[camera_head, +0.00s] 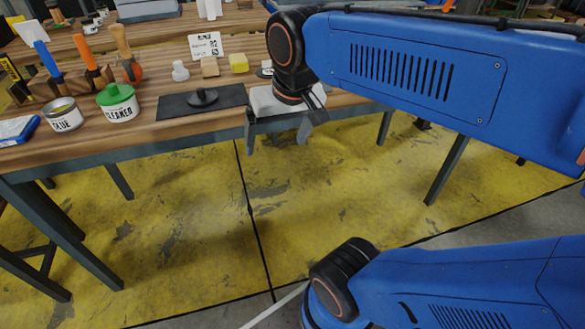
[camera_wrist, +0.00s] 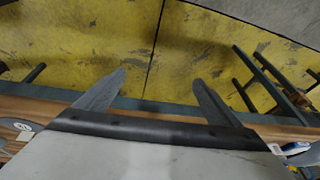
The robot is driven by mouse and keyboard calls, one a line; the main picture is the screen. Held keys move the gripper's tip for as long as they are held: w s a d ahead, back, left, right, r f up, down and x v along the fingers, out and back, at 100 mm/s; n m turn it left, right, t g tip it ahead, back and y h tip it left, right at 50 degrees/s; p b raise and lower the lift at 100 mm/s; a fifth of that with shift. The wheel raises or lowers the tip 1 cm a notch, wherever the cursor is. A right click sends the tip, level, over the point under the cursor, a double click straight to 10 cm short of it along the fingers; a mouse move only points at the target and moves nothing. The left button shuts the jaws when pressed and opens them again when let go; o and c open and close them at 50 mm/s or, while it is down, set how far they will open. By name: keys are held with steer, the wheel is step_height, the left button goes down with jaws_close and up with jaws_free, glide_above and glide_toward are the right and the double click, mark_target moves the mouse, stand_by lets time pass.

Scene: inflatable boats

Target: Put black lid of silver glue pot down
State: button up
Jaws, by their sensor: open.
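The silver glue pot (camera_head: 64,114) stands without a lid at the left of the workbench in the head view, with its contents showing. The black lid (camera_head: 202,98) lies on a dark mat (camera_head: 174,108) to the right of the pots, its knob up. My gripper (camera_head: 277,138) is open and empty, to the right of the mat at the bench's front edge. Its two fingers (camera_wrist: 160,80) stand apart over the yellow floor in the wrist view, with nothing between them.
A white cleaner pot with a green lid (camera_head: 118,102) stands between the glue pot and the mat. The floor before the bench is clear.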

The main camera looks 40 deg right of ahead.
steer(key=s+f+n, duration=0.2)
steer(key=s+f, duration=0.3)
steer(key=shift+d+f+n+t, duration=0.3)
steer(key=shift+f+t, duration=0.05)
steer(key=shift+t, duration=0.05)
stand_by(1.0)
